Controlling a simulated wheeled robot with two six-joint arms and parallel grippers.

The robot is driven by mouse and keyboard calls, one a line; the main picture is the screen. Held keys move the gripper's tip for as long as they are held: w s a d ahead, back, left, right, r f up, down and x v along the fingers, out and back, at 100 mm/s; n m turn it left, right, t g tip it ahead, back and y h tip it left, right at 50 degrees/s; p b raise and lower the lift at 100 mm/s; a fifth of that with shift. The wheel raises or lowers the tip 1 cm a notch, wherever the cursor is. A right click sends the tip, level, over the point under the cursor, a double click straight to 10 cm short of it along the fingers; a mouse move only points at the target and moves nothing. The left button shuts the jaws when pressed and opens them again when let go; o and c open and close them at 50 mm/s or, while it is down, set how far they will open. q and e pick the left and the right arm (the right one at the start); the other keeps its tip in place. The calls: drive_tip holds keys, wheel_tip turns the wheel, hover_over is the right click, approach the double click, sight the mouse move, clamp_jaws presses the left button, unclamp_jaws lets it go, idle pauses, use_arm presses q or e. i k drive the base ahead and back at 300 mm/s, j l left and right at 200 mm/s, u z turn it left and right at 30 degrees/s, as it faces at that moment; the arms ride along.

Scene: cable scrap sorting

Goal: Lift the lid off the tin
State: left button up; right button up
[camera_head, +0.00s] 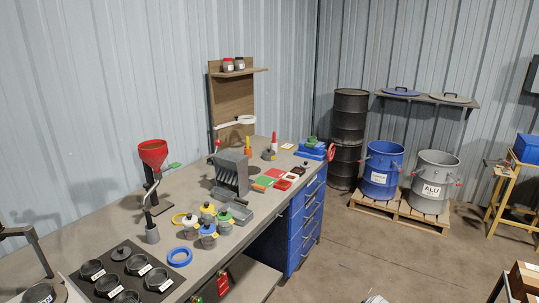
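Several small round pots with coloured tops stand together mid-bench: a yellow-topped one (208,211), a white-topped one (190,222), a green-topped one (225,217) and a blue-topped one (208,234). Several dark round tins with white labels sit on a black mat at the lower left, among them one tin (92,269) and another tin (137,264). A dark lid with a knob (121,253) is at the mat's far side; I cannot tell whether it covers a tin. Which tin the task names is not clear. Neither gripper can be made out.
The grey workbench (110,225) carries a red funnel (153,152), a blue ring (180,256) and a slotted grey block (231,172). Blue drawers (307,215) are at its right end. A blue bin (382,170) and a grey ALU bin (432,182) stand on pallets. The floor between is clear.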

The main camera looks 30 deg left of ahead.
sight(268, 152)
drive_tip(key=i+u, duration=0.15)
drive_tip(key=u, duration=0.2)
drive_tip(key=i+u, duration=0.15)
drive_tip(key=u, duration=0.2)
drive_tip(key=i+l+u, duration=0.25)
drive_tip(key=i, duration=0.2)
drive_tip(key=i+l+u, duration=0.2)
drive_tip(key=i, duration=0.3)
drive_tip(key=i+l, duration=0.45)
drive_tip(key=i, duration=0.2)
drive_tip(key=i+l+u, duration=0.1)
drive_tip(key=i+l, duration=0.35)
drive_tip(key=i, duration=0.2)
